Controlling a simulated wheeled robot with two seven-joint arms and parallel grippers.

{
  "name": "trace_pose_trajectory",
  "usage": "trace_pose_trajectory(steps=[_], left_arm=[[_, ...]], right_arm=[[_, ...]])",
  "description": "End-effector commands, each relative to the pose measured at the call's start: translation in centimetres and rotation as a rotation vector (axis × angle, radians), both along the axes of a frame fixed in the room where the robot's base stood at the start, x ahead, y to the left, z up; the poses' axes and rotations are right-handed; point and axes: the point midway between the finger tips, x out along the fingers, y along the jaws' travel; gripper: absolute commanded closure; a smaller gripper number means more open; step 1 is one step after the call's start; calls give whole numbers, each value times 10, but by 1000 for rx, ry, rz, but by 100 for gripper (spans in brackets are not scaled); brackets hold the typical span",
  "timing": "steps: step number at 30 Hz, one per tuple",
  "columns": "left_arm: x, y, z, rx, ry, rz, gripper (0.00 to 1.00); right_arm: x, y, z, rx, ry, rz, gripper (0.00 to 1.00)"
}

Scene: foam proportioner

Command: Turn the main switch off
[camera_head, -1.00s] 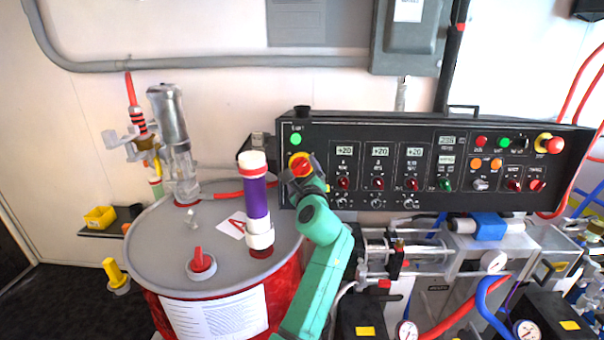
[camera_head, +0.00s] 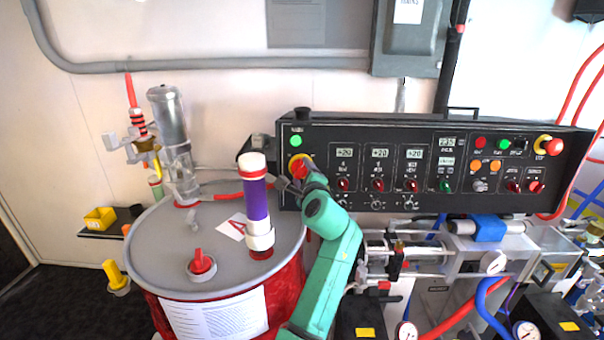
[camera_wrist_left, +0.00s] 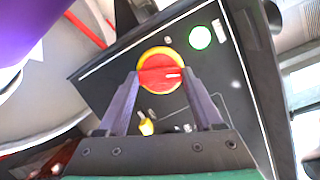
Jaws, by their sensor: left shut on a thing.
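The main switch (camera_head: 299,168) is a red rotary knob on a yellow ring at the left end of the black control panel, under a lit green light (camera_head: 295,141). My left gripper (camera_head: 297,180) is at the knob, its arm coming up from below. In the left wrist view the red knob (camera_wrist_left: 160,72) lies between the two dark fingertips (camera_wrist_left: 162,78), and the jaws are shut on it. A white mark shows on the right of the knob's face. The gripper partly covers the knob in the head view. My right gripper is out of view.
A grey-topped red drum (camera_head: 155,245) stands left of my arm. A purple and white cylinder (camera_head: 257,205) rises from it close to the gripper. The panel (camera_head: 330,133) extends right with several knobs and displays. Pipes and gauges (camera_head: 493,262) fill the space below it.

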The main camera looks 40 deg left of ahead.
Motion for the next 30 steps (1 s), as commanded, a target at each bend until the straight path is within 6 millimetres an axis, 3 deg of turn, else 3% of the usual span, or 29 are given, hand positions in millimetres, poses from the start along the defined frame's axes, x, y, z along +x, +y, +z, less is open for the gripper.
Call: trace_pose_trajectory(steps=[30], left_arm=[[1, 0, 6, -748, -564, 172, 88]], right_arm=[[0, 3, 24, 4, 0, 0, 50]])
